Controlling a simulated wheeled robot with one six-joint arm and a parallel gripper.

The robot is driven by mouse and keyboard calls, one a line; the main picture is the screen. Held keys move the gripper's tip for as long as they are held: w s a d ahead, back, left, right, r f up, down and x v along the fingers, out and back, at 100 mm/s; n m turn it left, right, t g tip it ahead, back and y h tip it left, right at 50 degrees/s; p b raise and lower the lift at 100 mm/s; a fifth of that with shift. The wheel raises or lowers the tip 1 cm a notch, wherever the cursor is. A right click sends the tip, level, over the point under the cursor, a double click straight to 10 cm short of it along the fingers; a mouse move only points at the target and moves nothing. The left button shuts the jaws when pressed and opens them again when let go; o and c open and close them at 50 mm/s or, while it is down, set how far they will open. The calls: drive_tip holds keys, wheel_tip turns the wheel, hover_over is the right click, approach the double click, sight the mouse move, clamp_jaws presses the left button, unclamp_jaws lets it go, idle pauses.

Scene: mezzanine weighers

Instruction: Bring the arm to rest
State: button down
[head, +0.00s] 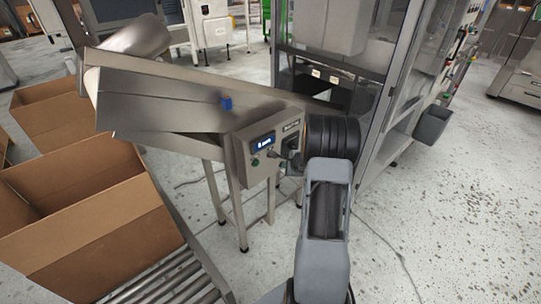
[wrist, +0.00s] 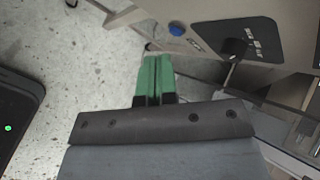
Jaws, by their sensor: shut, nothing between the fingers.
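My gripper (wrist: 154,62) shows in the wrist view as two green fingers pressed together, with nothing between them. It is in front of a metal machine housing. A black plate with a dark rotary knob (wrist: 235,49) is to the right of the fingertips, with a visible gap in the picture. A blue button (wrist: 176,30) is above the fingers. In the head view my grey arm reaches forward toward the control box (head: 262,150) of the inclined conveyor, and I cannot clearly make out the fingers there.
Open cardboard boxes (head: 85,220) stand at left by a roller track (head: 170,283). A glazed cabinet (head: 400,100) stands at right. Speckled floor (head: 450,220) is clear at lower right.

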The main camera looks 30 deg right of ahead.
drive_tip(key=s+a+r+n+g+y, duration=0.2)
drive_tip(key=s+a+r+n+g, duration=0.1)
drive_tip(key=s+a+n, duration=0.4)
drive_tip(key=s+a+r+n+g+y, duration=0.25)
drive_tip(key=a+n, duration=0.25)
drive_tip(key=a, duration=0.5)
drive_tip(key=s+a+r+n+h+p, duration=0.1)
drive_tip(key=s+a+r+n+h, duration=0.3)
drive_tip(key=s+a+r+n, duration=0.6)
drive_tip(key=s+r+n, duration=0.2)
drive_tip(key=s+r, duration=0.1)
drive_tip(key=r, duration=0.1)
drive_tip(key=shift+s+a+p, duration=0.2)
drive_tip(key=shift+s+p, duration=0.1)
drive_tip(key=shift+p, duration=0.05)
